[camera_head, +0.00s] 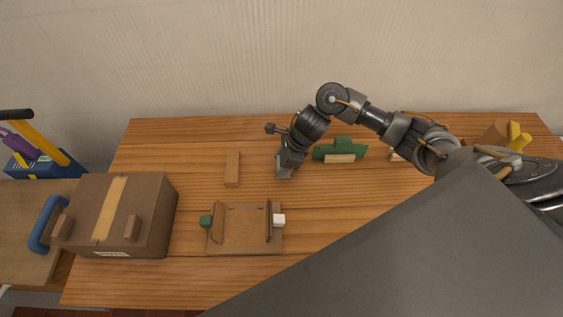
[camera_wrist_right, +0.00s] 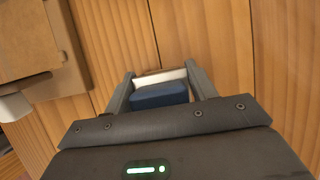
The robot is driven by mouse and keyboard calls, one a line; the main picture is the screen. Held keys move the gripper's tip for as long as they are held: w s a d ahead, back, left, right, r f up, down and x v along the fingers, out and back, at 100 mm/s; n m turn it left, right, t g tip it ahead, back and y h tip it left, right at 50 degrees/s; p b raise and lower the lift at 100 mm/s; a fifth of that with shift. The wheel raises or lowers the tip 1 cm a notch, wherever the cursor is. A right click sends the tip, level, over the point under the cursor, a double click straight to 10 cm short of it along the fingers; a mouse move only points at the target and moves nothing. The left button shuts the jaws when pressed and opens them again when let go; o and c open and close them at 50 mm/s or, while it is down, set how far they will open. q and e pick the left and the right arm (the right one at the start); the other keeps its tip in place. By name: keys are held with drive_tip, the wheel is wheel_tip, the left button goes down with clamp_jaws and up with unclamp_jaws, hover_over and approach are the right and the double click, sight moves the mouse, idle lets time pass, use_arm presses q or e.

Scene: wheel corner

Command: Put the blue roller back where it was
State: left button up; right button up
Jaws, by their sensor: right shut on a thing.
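My right gripper (camera_head: 284,171) is over the middle of the wooden table, pointing down. In the right wrist view its two fingers (camera_wrist_right: 162,80) are closed on a blue piece (camera_wrist_right: 160,96), which I take to be the blue roller. A pale strip shows just beyond the blue piece. The roller is hidden by the gripper in the head view, and I cannot tell whether it touches the table. My left gripper is not in view.
A wooden fixture (camera_head: 245,240) with a green knob and a white knob lies in front. A wooden block (camera_head: 232,168) is left of the gripper. A green holder (camera_head: 342,146) stands to the right. A cardboard box (camera_head: 152,220) takes up the left side.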

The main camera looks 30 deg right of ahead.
drive_tip(key=shift+f, duration=0.2)
drive_tip(key=o, duration=0.4)
drive_tip(key=shift+s, duration=0.15)
drive_tip(key=o, duration=0.5)
drive_tip(key=shift+d, duration=0.1)
